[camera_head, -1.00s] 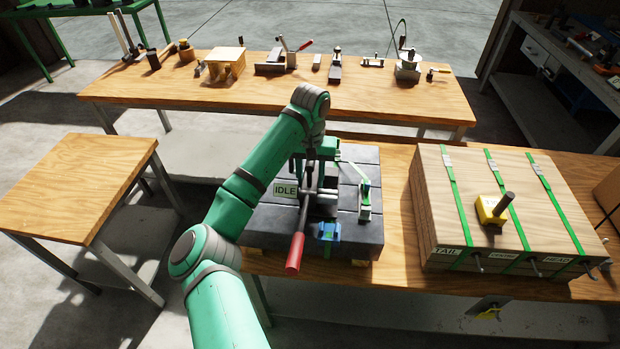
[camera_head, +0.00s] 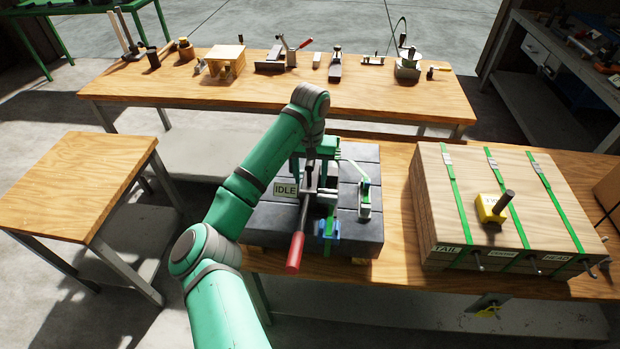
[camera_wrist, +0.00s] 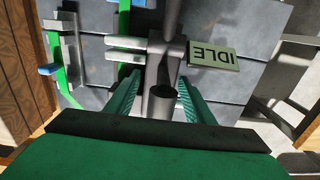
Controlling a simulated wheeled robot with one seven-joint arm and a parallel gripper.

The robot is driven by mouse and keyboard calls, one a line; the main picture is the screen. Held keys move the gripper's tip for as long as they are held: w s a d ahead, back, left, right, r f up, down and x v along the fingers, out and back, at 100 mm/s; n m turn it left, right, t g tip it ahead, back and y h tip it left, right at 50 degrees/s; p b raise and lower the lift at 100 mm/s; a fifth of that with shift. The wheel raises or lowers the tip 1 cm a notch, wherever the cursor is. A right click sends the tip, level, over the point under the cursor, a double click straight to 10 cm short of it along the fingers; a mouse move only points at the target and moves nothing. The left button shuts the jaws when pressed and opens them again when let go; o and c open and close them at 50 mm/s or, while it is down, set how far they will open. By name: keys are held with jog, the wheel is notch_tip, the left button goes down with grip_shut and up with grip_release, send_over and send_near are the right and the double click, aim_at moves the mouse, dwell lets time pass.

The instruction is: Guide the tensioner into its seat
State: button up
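The tensioner (camera_head: 311,190) is a grey metal tool with a long red-ended lever (camera_head: 296,252) and an IDLE plate (camera_head: 286,190). It is over the dark slabbed block on the near bench. In the wrist view, the tensioner's grey post (camera_wrist: 162,101) stands between the green fingers of my gripper (camera_wrist: 157,88), which appear closed on its sides. The finger contact is partly hidden. A blue-ended part with green strap (camera_head: 327,229) lies just right of the lever. I cannot tell whether the tensioner's underside touches the block, and its seat is not clearly visible.
A grey fitting on a green strap (camera_head: 365,200) stands right of the tensioner. A strapped wooden stack (camera_head: 475,215) with a yellow tool (camera_head: 491,208) is farther right. The rear bench (camera_head: 280,95) holds several tools. The small left table (camera_head: 80,180) is bare.

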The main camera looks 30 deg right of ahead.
jog(key=shift+r, duration=1.6)
dwell(0.8)
jog(key=shift+o, duration=0.4)
jog(key=o, duration=0.5)
jog(key=shift+s+f, duration=0.1)
jog(key=o, duration=0.8)
jog(key=shift+c, duration=0.2)
